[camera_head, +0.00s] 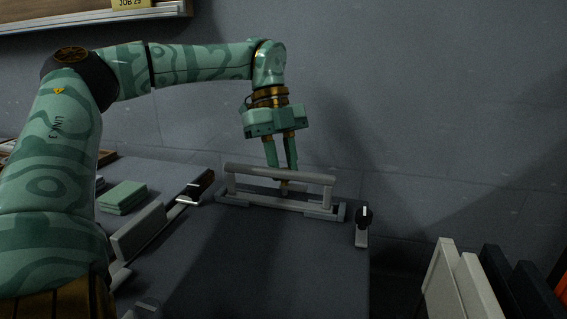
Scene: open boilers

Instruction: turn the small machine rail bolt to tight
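A small grey rail (311,177) stands on a flat base at the back of the dark table. A small brass-coloured piece, which looks like the bolt (284,186), shows below the top bar near its middle. My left gripper (282,165) points straight down at the rail. Its two green fingers are parted with a gap between them. Their tips end at or behind the top bar, so I cannot tell whether they touch anything. My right gripper is not in view.
A black-knobbed lever (362,217) stands right of the rail. Left are another dark-handled lever (197,187), a grey block (138,231) and green pads (123,196). Pale panels (455,280) stand at lower right. The table middle is clear.

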